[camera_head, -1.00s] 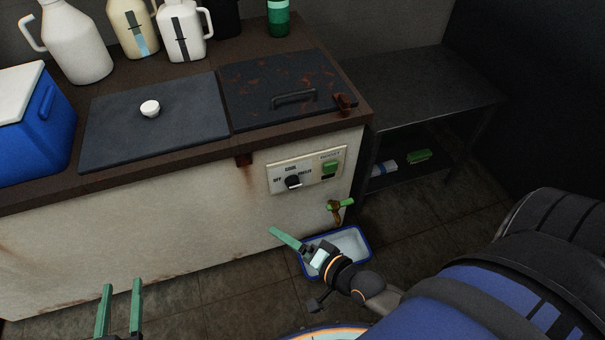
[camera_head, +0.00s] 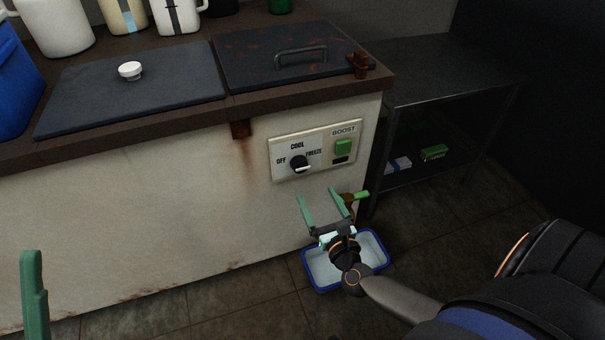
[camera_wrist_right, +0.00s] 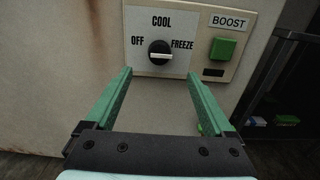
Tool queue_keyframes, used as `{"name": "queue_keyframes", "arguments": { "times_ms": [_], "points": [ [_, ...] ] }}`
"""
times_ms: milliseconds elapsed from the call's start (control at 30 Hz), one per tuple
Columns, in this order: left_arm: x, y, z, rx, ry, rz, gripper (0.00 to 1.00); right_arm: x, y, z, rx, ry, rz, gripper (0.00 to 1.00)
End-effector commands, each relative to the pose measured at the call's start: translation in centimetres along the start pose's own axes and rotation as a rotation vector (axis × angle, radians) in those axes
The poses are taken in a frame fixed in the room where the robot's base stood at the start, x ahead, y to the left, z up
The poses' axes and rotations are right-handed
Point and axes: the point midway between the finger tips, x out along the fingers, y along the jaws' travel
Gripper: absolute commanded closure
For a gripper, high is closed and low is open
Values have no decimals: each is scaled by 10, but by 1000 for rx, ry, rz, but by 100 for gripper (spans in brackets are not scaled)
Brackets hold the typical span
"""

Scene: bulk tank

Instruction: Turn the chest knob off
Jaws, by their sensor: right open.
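The chest knob (camera_head: 299,163) is a black dial with a white mark, on a pale panel (camera_head: 284,173) labelled OFF, COOL and FREEZE on the chest's front. In the right wrist view the knob (camera_wrist_right: 160,50) sits just beyond the fingertips, centred between them. Its white mark lies roughly level; which label it points to is hard to tell. My right gripper (camera_head: 318,195) is open and empty, below the knob and apart from it; its green fingers (camera_wrist_right: 159,73) frame the panel's lower edge. My left gripper (camera_head: 33,295) shows only partly at the lower left.
A green BOOST button (camera_head: 343,147) is right of the knob. A brass tap with a green handle (camera_head: 360,195) is close to my right gripper, above a blue-rimmed basin (camera_head: 312,277). A dark metal shelf (camera_head: 450,85) stands to the right.

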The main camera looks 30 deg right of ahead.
Motion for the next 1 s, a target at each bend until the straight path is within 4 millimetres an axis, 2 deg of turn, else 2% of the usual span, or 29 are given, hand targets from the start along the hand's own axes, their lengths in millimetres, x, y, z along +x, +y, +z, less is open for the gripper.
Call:
{"name": "queue_keyframes", "arguments": {
  "times_ms": [300,500,700,1000],
  "points": [
    [-7,4,9,-5,-7,3,50,63,0,0,-4,-4,2,12],
    [-12,7,14,0,-12,6,50,94,0,0,-6,-1,2,12],
    [-14,9,16,4,-13,9,50,109,0,0,-6,0,2,12],
    [-14,9,16,4,-15,9,50,112,0,0,-6,1,2,12]
  ]
}}
